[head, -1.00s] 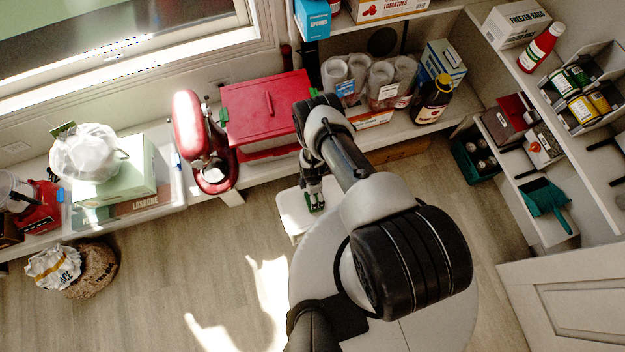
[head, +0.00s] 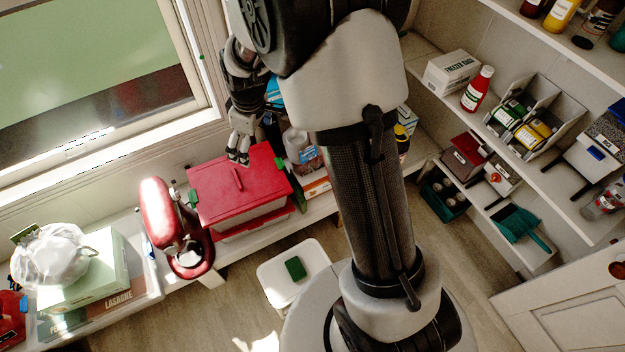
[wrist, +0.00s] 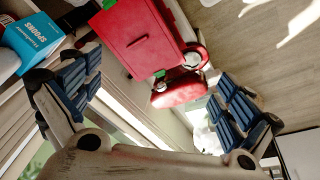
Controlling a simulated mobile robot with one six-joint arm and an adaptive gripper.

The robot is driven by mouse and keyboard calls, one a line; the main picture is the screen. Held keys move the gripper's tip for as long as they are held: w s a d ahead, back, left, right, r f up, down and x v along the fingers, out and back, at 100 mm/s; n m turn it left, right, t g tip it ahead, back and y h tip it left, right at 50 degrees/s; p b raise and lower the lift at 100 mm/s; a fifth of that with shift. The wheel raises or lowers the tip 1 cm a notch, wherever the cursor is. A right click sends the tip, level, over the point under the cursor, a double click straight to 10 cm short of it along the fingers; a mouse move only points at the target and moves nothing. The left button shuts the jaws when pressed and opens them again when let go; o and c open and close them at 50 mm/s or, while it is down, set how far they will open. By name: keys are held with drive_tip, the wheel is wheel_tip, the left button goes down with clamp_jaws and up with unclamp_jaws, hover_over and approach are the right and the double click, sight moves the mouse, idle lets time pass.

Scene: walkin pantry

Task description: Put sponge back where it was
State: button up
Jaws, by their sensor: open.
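A green sponge (head: 295,268) lies flat on the white stool (head: 270,284), near the middle of its top, in the head view. My gripper (head: 238,155) is raised above the red-lidded bin (head: 238,190), up and to the left of the sponge and well apart from it. In the wrist view my gripper (wrist: 155,110) has its fingers spread wide with nothing between them. The sponge does not clearly show in the wrist view.
A red stand mixer (head: 170,225) stands left of the bin on the low shelf. A blue spoons box (wrist: 32,40) is near my left finger in the wrist view. A ketchup bottle (head: 477,89) and a freezer bags box (head: 450,72) stand on the right shelves.

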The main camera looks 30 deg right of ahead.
drive_tip(key=s+r+m, duration=0.2)
drive_tip(key=s+r, duration=0.4)
drive_tip(key=r, duration=0.3)
drive_tip(key=s+r+m+t, duration=0.1)
drive_tip(key=s+r+m, duration=0.2)
drive_tip(key=s, duration=0.8)
drive_tip(key=s+d+r+m+t, duration=0.1)
drive_tip(key=s+r+m, duration=0.2)
drive_tip(key=s+r, duration=0.3)
drive_tip(key=s, duration=0.5)
drive_tip(key=shift+s+d+r, duration=0.2)
drive_tip(key=shift+s+r, duration=0.1)
drive_tip(key=shift+s, duration=0.1)
drive_tip(key=shift+c, duration=0.4)
